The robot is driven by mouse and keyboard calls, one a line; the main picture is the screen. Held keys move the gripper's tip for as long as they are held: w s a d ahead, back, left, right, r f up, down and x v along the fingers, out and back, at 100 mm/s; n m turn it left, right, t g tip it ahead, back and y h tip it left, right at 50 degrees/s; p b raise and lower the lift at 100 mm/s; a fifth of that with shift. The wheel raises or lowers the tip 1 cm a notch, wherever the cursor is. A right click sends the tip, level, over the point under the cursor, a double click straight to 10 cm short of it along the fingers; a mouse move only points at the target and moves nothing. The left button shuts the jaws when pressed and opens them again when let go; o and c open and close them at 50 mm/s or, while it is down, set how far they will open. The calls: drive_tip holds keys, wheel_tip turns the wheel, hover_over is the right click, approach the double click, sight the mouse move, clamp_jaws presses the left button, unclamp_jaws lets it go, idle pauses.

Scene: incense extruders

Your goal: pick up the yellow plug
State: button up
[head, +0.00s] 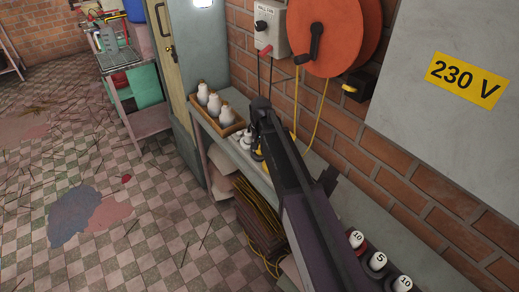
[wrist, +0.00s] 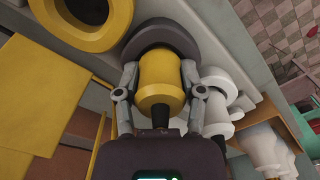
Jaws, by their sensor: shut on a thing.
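I cannot tell whether the flange touches the shelf.
White plugs (wrist: 217,105) stand close right of the held plug. A wooden tray (head: 216,128) holds white fuse-like pieces on the narrow wall shelf (head: 203,153). A yellow ring (wrist: 75,42) lies at the wrist view's upper left. An orange reel (head: 340,30) with hanging cable is above my arm.

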wheel_tip(320, 180, up, 3)
drive_tip(key=p, duration=0.3)
drive_tip(key=shift+r, duration=0.15)
drive_tip(key=s+r+p, duration=0.1)
drive_tip(key=s+p, duration=0.1)
drive_tip(key=s, duration=1.4)
drive_tip(key=shift+a+r, duration=0.35)
drive_tip(key=shift+a, duration=0.1)
drive_tip(key=shift+w, duration=0.15)
drive_tip(key=w+d+r+p, duration=0.3)
drive_tip(key=w+d, duration=0.2)
drive_tip(key=w, duration=0.4)
drive_tip(key=shift+w+d+r, duration=0.15)
drive_tip(key=shift+r, duration=0.1)
drive_tip(key=shift+f, duration=0.2)
